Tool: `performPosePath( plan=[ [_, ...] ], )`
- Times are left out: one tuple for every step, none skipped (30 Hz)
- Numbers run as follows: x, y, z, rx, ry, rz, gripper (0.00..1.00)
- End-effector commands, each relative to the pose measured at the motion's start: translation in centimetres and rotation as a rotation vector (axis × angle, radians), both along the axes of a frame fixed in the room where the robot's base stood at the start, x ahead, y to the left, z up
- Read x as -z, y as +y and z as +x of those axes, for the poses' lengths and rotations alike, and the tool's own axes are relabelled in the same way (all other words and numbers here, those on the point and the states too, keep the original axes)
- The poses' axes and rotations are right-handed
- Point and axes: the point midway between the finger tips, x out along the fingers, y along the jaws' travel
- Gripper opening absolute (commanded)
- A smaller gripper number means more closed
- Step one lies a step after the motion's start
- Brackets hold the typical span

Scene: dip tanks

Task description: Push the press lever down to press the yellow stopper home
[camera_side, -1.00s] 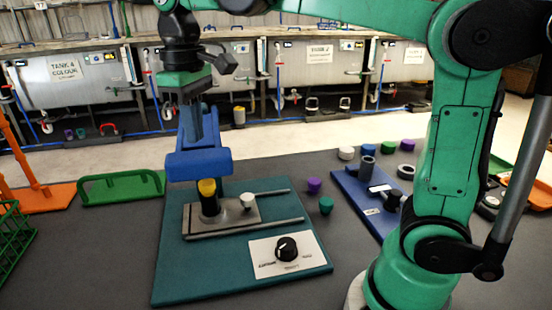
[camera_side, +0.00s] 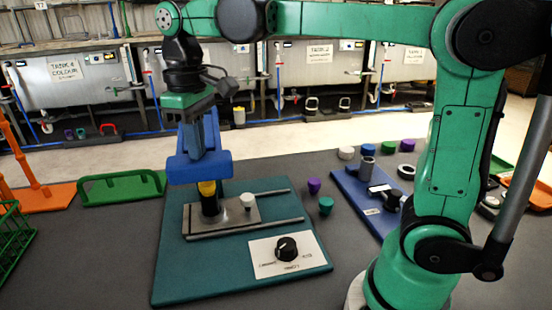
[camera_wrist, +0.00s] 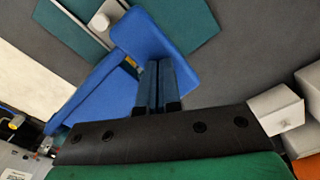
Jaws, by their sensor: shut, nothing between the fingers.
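The blue press lever (camera_side: 199,169) hangs over the yellow stopper (camera_side: 207,188). The stopper sits in the mouth of a black bottle (camera_side: 210,206), and the lever covers its top in the side view. My gripper (camera_side: 190,147) is above the lever, fingers pointing down and shut with nothing between them. In the wrist view, the shut fingertips (camera_wrist: 160,66) meet the blue lever (camera_wrist: 152,38) and appear to touch it. A small part of the yellow stopper (camera_wrist: 130,62) shows beside the lever there.
The bottle stands on a grey sliding plate (camera_side: 238,214) with a white knob (camera_side: 247,200), between rails on a teal base (camera_side: 190,275). A black dial (camera_side: 286,248) is in front. Loose purple (camera_side: 314,186) and teal (camera_side: 326,205) stoppers and a blue rack (camera_side: 362,200) lie right.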

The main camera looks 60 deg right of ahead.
Motion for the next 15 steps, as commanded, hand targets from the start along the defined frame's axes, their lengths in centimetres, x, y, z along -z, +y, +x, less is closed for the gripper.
performPosePath(
  plan=[
    [0.2, 0.0, 0.0, 0.0, 0.0, 0.0, 0.0],
    [0.3, 0.0, 0.0, 0.0, 0.0, 0.0, 0.0],
    [0.4, 0.0, 0.0, 0.0, 0.0, 0.0, 0.0],
    [0.5, 0.0, 0.0, 0.0, 0.0, 0.0, 0.0],
    [0.7, 0.0, 0.0, 0.0, 0.0, 0.0, 0.0],
    [0.8, 0.0, 0.0, 0.0, 0.0, 0.0, 0.0],
    [0.9, 0.0, 0.0, 0.0, 0.0, 0.0, 0.0],
    [1.0, 0.0, 0.0, 0.0, 0.0, 0.0, 0.0],
    [1.1, 0.0, 0.0, 0.0, 0.0, 0.0, 0.0],
    [1.2, 0.0, 0.0, 0.0, 0.0, 0.0, 0.0],
    [1.2, 0.0, 0.0, 0.0, 0.0, 0.0, 0.0],
    [1.3, 0.0, 0.0, 0.0, 0.0, 0.0, 0.0],
    [1.3, 0.0, 0.0, 0.0, 0.0, 0.0, 0.0],
    [1.3, 0.0, 0.0, 0.0, 0.0, 0.0, 0.0],
    [1.3, 0.0, 0.0, 0.0, 0.0, 0.0, 0.0]
  ],
)
